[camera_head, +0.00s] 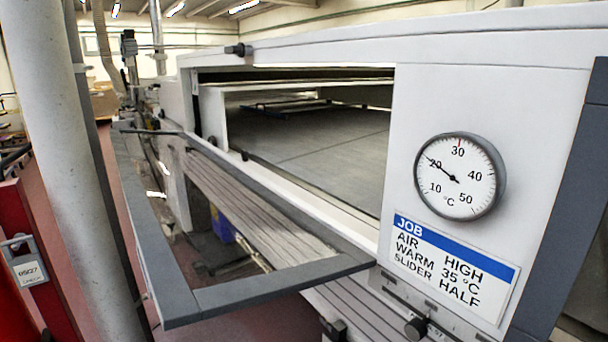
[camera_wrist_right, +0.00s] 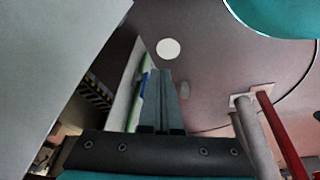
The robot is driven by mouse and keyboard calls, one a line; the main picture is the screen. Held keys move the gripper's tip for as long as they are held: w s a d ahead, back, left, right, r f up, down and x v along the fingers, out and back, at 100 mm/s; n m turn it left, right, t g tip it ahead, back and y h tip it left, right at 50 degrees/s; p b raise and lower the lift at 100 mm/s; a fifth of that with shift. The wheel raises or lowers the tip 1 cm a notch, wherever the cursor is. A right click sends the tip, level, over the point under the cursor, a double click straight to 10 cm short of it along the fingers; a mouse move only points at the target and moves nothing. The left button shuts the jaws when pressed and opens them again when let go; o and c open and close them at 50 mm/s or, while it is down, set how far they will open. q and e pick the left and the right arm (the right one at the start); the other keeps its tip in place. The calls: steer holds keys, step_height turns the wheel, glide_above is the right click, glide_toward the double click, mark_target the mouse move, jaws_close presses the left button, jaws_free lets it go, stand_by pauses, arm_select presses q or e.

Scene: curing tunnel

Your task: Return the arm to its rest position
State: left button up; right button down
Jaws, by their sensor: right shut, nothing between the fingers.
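My right gripper (camera_wrist_right: 161,76) shows in the right wrist view, with its two grey fingers together and nothing between them. It touches nothing that I can make out. Neither gripper shows in the head view. The chamber floor (camera_head: 320,150) inside is grey and looks bare near the front.
A round dial (camera_head: 457,195) on the tunnel front points near 20 °C. Below it a job card (camera_head: 450,262) reads air high, warm 35 °C, slider half. A slider knob (camera_head: 416,328) sits beneath. A pale column (camera_head: 70,150) and a red panel (camera_head: 32,260) stand at the left.

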arm_select(q)
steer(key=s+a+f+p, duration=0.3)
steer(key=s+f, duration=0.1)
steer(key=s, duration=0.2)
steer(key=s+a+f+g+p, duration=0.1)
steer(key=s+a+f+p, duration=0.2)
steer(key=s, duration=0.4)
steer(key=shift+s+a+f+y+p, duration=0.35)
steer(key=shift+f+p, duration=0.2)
steer(key=shift+p, duration=0.2)
arm_select(e)
steer(key=s+d+f, duration=0.3)
steer(key=s+f, duration=0.1)
steer(key=s, duration=0.3)
steer(key=s+d+f+g, duration=0.1)
steer(key=s+d+f, duration=0.2)
steer(key=s, duration=0.3)
steer(key=shift+s+d+f+h, duration=0.3)
steer(key=shift+s+f+h, duration=0.1)
steer(key=shift+f, duration=0.2)
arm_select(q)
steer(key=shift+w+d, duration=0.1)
arm_select(e)
steer(key=shift+w, duration=0.1)
